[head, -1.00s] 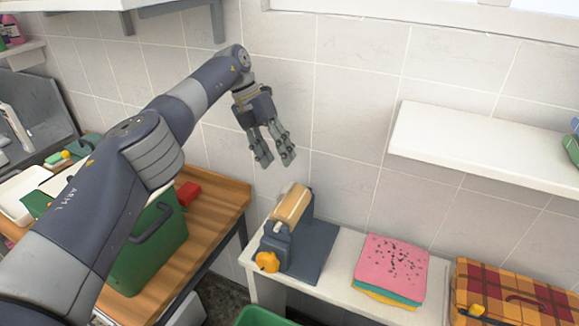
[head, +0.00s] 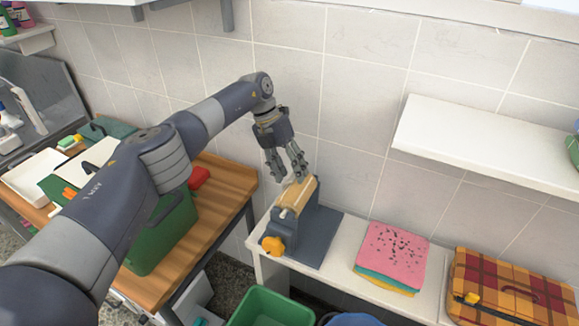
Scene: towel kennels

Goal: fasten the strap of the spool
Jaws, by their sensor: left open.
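The spool (head: 298,197) is a tan roll mounted on a dark blue-grey stand (head: 318,236) with an orange knob (head: 272,245) at its front. It stands at the left end of the white bench against the tiled wall. My left gripper (head: 290,179) is open, fingers pointing down, just above the back end of the roll; I cannot tell whether it touches. A small pale piece shows at the roll's front end, but I cannot make out a separate strap. My right gripper is not in view.
Folded pink, yellow and teal cloths (head: 392,254) and a plaid case (head: 513,291) lie to the right on the white bench (head: 345,283). A white wall shelf (head: 480,150) juts out above. A green box (head: 165,235) stands on the wooden table; a green bin (head: 268,308) is below.

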